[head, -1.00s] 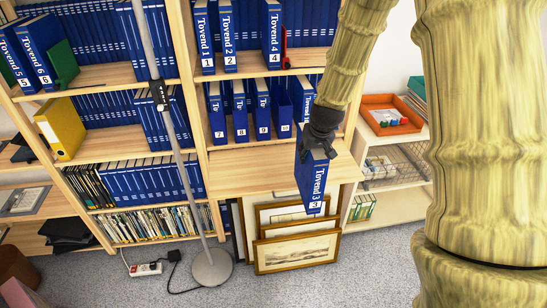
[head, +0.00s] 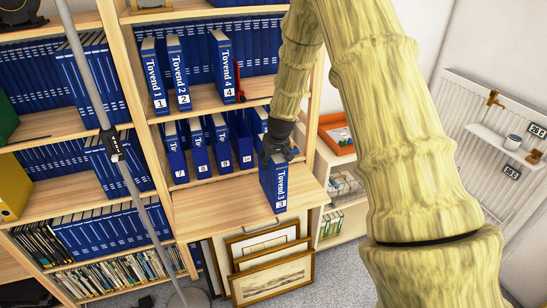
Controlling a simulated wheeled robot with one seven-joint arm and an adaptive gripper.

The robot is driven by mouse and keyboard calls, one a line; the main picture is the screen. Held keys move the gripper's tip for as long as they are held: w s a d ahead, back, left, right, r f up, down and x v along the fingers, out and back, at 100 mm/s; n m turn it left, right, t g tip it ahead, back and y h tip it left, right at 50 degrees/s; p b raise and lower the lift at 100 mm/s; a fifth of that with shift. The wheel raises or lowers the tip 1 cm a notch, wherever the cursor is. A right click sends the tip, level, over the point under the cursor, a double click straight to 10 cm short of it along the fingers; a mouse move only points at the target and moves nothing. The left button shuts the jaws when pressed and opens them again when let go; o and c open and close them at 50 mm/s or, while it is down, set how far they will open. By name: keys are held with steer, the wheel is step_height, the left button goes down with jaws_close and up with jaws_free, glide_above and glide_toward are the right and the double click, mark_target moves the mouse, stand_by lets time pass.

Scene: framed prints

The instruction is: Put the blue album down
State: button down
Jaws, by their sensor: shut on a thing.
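The blue album (head: 272,188) labelled "Tovend 3" hangs upright below my gripper (head: 276,155), which is shut on its top end. Its spine faces me. The album is in front of the right end of the pale wooden ledge (head: 215,205), below the row of albums 7 to 10. I cannot tell whether its lower end touches the ledge. My gripper's fingertips are small and partly hidden against the dark wrist.
Albums 1, 2 and 4 (head: 224,70) stand on the shelf above, with a gap before number 4 and a red object beside it. Framed prints (head: 272,275) lean below the ledge. A lamp pole (head: 105,130) rises at left. The ledge's left part is bare.

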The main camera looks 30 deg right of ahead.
steer(key=w+d+f+p, duration=0.3)
steer(key=shift+w+f, duration=0.35)
steer(key=shift+f, duration=0.05)
stand_by(0.5)
steer(key=shift+f, duration=0.15)
steer(key=c, duration=0.8)
jaws_free()
steer(key=shift+s, duration=0.1)
steer(key=shift+b+v, duration=2.15)
steer(key=shift+v, duration=3.95)
